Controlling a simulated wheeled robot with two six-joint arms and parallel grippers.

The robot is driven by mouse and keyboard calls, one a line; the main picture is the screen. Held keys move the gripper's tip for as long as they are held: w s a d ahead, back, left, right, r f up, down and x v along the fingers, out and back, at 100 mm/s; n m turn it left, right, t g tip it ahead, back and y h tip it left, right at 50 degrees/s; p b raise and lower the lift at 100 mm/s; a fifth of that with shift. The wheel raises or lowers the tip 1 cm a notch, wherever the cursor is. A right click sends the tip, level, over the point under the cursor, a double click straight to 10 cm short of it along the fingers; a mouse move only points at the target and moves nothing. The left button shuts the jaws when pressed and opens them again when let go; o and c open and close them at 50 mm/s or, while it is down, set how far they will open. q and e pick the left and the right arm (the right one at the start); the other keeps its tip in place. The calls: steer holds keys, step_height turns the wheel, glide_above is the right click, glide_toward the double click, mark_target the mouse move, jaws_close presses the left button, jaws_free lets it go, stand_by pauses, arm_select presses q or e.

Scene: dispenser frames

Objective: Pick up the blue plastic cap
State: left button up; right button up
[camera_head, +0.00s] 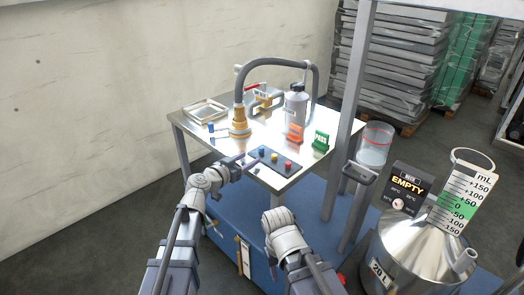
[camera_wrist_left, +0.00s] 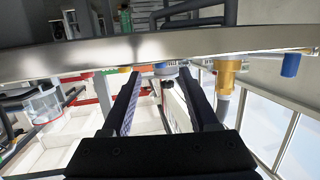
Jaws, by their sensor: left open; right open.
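The blue plastic cap (camera_head: 211,127) is a small upright cylinder on the left part of the metal table (camera_head: 190,113). What looks like the same cap shows at the right in the left wrist view (camera_wrist_left: 290,65), which is upside down. My left gripper (camera_head: 246,161) is at the table's front edge, to the right of the cap and nearer me. Its two dark fingers are apart, with nothing between them in the left wrist view (camera_wrist_left: 160,85). My right arm is low in front of the table; its fingers are hidden.
A brass fitting (camera_head: 239,124) with a grey hose stands right of the cap. A button panel (camera_head: 275,160) lies near the front edge. A grey bottle (camera_head: 296,103), orange block (camera_head: 295,132) and green block (camera_head: 321,141) stand farther right. An empty tray (camera_head: 205,110) lies behind the cap.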

mark_target(260, 150)
arm_select(q)
steer(key=shift+r+x, duration=0.2)
steer(key=shift+x, duration=1.45)
steer(key=shift+r+x, duration=0.2)
steer(key=shift+x, duration=1.5)
jaws_close()
